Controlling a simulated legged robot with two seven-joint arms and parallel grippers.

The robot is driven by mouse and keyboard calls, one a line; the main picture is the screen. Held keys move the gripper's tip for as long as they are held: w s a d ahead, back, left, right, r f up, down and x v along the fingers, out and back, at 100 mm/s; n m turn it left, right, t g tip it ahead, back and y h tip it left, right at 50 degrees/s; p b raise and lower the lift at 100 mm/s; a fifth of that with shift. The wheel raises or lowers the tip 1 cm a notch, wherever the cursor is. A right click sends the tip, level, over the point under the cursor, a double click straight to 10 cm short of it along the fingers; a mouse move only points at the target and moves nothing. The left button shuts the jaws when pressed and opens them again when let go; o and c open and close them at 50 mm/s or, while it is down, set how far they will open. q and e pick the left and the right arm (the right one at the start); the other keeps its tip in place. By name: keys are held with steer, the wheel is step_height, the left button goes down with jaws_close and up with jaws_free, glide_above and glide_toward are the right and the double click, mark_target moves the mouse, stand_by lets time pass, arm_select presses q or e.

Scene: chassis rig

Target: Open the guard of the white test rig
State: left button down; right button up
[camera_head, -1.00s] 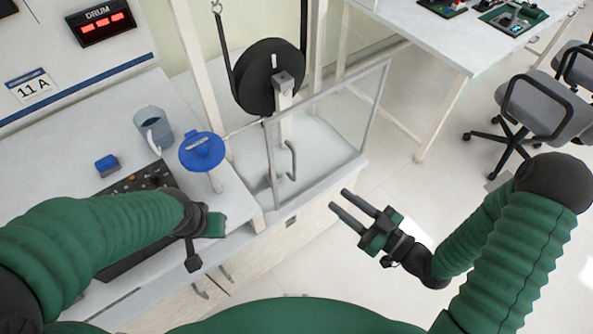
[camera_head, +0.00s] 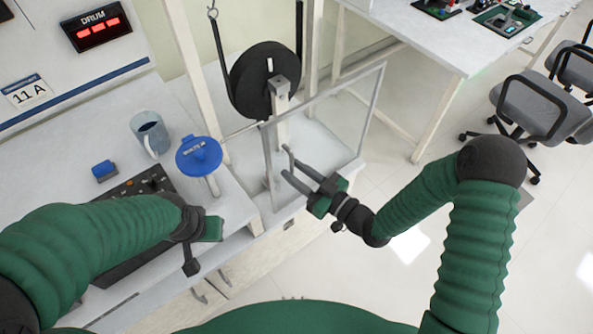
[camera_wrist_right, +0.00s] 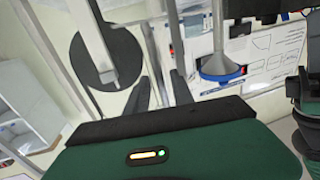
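The white test rig (camera_head: 244,158) carries a black drum (camera_head: 264,80) on a grey upright. Its guard (camera_head: 373,112) is a clear panel in a grey frame, standing upright along the rig's front, closed as far as I can see. My right gripper (camera_head: 287,161) is open at the guard's front, its two fingers at the place of the bar handle. The handle is hard to make out behind them; I cannot tell whether they touch it. The right wrist view shows the fingers (camera_wrist_right: 160,92) apart. My left gripper (camera_head: 206,228) hangs over the bench's front edge, its fingers unclear.
A blue round-topped post (camera_head: 199,156), a grey-blue mug (camera_head: 150,133), a blue block (camera_head: 104,171) and a dark control panel (camera_head: 145,186) are on the bench left of the guard. A white table (camera_head: 440,45) and grey chairs (camera_head: 535,110) stand right. Floor between is clear.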

jaws_close()
stand_by(1.2)
